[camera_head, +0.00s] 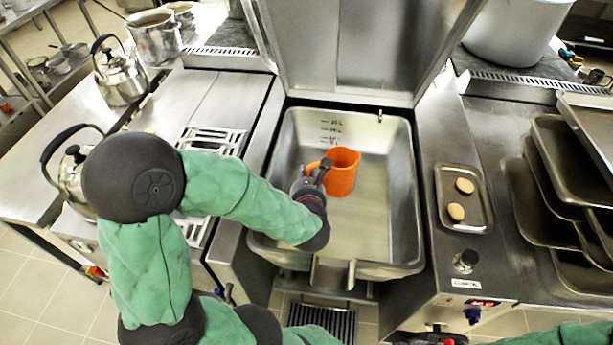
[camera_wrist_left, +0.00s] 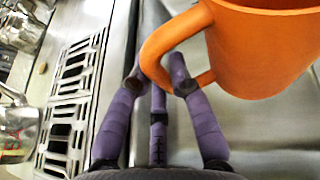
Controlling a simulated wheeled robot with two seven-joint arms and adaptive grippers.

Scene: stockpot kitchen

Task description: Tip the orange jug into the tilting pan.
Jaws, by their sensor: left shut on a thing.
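The orange jug (camera_head: 342,172) is upright or nearly so, over the open tilting pan (camera_head: 390,225) in the head view. My left gripper (camera_head: 322,172) is shut on the jug's handle, on the jug's left side. In the left wrist view the fingers (camera_wrist_left: 160,88) close around the orange handle, and the jug's body (camera_wrist_left: 262,50) fills the upper right. The jug's contents do not show. I cannot tell how far the jug is above the pan's floor. The right gripper cannot be made out; only a bit of green sleeve shows at the lower right.
The pan's lid (camera_head: 350,50) stands raised behind it. A small tray (camera_head: 463,198) with two round pale items lies on the right counter, beside stacked metal trays (camera_head: 540,205). Kettles (camera_head: 120,75) stand at the left. A slotted grate (camera_head: 212,140) lies left of the pan.

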